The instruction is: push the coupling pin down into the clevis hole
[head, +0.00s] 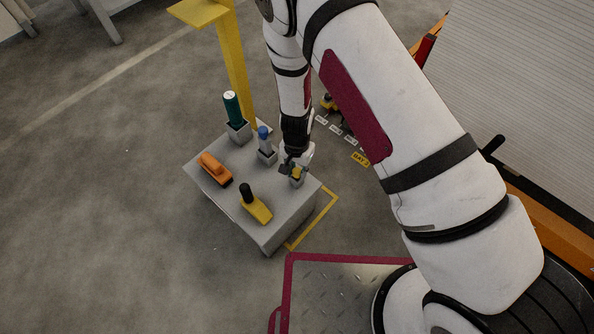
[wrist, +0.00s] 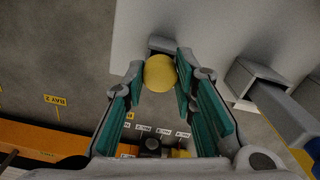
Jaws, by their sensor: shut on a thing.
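The coupling pin shows as a round yellow knob (wrist: 160,72) between my fingertips in the wrist view; its shaft is hidden below the knob. In the head view a little of the yellow knob (head: 297,171) shows beside my dark gripper (head: 291,167), at the right corner of the grey table. My gripper (wrist: 160,78) is shut on the knob, one teal-padded finger on each side. A grey block (head: 296,182), which looks like the clevis, stands under the knob. Its hole is hidden, so I cannot tell how deep the pin sits.
On the grey table (head: 222,191) are a green cylinder (head: 232,106) and a blue-topped piece (head: 263,133) in grey holders, an orange tool (head: 215,168) and a yellow block with a black knob (head: 255,207). A yellow post (head: 234,60) rises behind.

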